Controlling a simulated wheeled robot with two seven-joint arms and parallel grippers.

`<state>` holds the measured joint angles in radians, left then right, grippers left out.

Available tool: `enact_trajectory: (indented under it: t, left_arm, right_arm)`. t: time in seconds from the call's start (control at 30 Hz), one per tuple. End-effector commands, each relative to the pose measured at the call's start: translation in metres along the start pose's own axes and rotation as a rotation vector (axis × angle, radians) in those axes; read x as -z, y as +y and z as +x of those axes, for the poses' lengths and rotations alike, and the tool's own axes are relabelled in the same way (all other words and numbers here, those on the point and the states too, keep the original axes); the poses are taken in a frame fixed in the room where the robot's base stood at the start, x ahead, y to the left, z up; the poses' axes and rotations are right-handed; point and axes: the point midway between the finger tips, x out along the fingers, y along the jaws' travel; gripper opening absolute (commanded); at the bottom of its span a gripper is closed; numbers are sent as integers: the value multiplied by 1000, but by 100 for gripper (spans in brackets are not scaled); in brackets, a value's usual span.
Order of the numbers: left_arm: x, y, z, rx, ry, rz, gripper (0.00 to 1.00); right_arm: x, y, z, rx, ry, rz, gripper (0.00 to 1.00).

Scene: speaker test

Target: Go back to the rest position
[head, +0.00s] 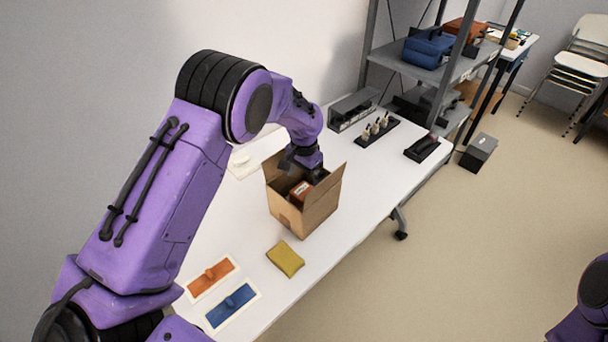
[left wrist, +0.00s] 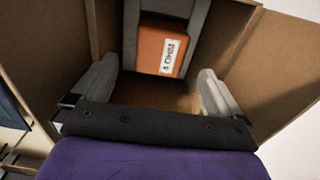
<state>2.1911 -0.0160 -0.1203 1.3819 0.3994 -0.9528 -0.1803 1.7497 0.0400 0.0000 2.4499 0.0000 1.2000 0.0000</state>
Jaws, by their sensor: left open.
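My left gripper (head: 303,165) reaches down at the open top of a cardboard box (head: 303,213) on the white table. In the left wrist view the gripper (left wrist: 158,95) is open, its two pale fingers apart with nothing between them. An orange block (left wrist: 162,48) with a white label reading "4 OHM" lies inside the box (left wrist: 270,75), beyond the fingertips. The orange block also shows in the box in the head view (head: 300,190). Only part of my right arm shows at the lower right; its gripper is out of view.
A yellow cloth-like item (head: 285,259) lies in front of the box. Orange (head: 210,277) and blue (head: 232,305) panels lie near the front. A black rack (head: 378,132) stands behind. Grey shelving (head: 418,70) stands at the back. The box flaps rise beside the gripper.

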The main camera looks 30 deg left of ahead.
Motion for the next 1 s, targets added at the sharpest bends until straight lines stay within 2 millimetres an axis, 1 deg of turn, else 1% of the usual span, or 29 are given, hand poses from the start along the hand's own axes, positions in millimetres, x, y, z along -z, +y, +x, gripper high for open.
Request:
enact_trajectory:
  t: [0.03,0.1,0.2,0.3,0.73,0.77,0.83,1.0]
  left_arm:
    - [1,0,-8,1,4,0,100]
    - [0,0,-20,1,3,0,100]
    - [0,0,-29,0,1,-1,100]
    - [-1,0,-33,0,-1,0,100]
    - [0,0,-34,0,-1,0,100]
    - [0,0,-36,0,0,0,100]
    - [0,0,-47,0,0,0,100]
    - [0,0,-84,0,0,0,100]
  right_arm:
    - [-2,0,5,0,0,0,43]
    - [-2,0,6,0,0,0,43]
    - [-3,-1,7,0,0,0,43]
    - [-3,-1,7,0,0,0,43]
    - [-2,-1,6,0,0,0,43]
    - [-2,0,4,0,0,0,43]
    - [3,1,-6,0,0,0,43]
    - [17,4,-40,0,0,0,43]
